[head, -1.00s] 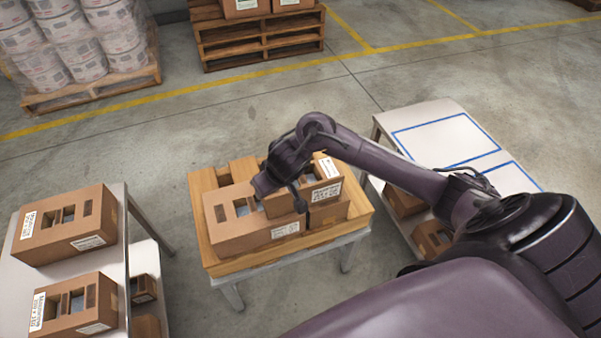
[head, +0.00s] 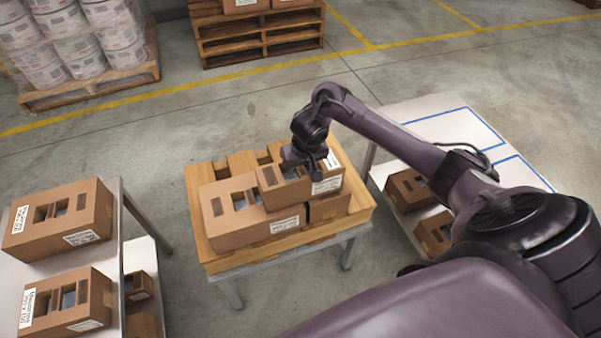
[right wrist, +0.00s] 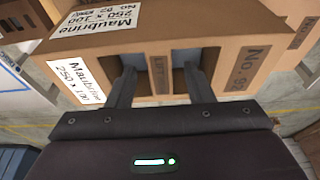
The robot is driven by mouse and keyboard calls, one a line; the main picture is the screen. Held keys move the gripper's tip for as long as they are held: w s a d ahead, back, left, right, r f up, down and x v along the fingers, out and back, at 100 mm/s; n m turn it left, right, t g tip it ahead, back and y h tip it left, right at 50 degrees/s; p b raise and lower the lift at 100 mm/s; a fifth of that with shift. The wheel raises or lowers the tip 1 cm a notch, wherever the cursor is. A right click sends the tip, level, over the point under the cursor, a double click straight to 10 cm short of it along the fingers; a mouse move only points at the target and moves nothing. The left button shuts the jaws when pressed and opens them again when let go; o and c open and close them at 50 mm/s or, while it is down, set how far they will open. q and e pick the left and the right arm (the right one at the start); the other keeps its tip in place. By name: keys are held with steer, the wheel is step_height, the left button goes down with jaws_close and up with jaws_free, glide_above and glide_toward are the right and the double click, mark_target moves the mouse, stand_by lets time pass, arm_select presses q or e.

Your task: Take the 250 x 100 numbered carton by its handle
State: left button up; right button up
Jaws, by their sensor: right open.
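The numbered carton (head: 268,179) is brown cardboard and sits on top of another carton in the wooden tray (head: 228,265). In the right wrist view its white labels read "Maubrine 250 x 100" and its side reads "No 92" (right wrist: 250,68). The handle (right wrist: 160,74) is a cardboard strip between two openings. My right gripper (head: 297,168) is open over this carton. In the right wrist view its fingers (right wrist: 159,72) stand on either side of the strip, apart from it, their tips at the openings. How deep the tips reach is unclear. My left gripper is not in view.
A larger carton (head: 235,232) lies beside it in the tray, close against it. More cartons stand on the left table (head: 108,258). At right, a table (head: 440,118) with blue-outlined areas has a bare top and cartons below.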

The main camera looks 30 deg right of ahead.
jaws_close()
stand_by(0.3)
steer(key=shift+r, duration=0.1)
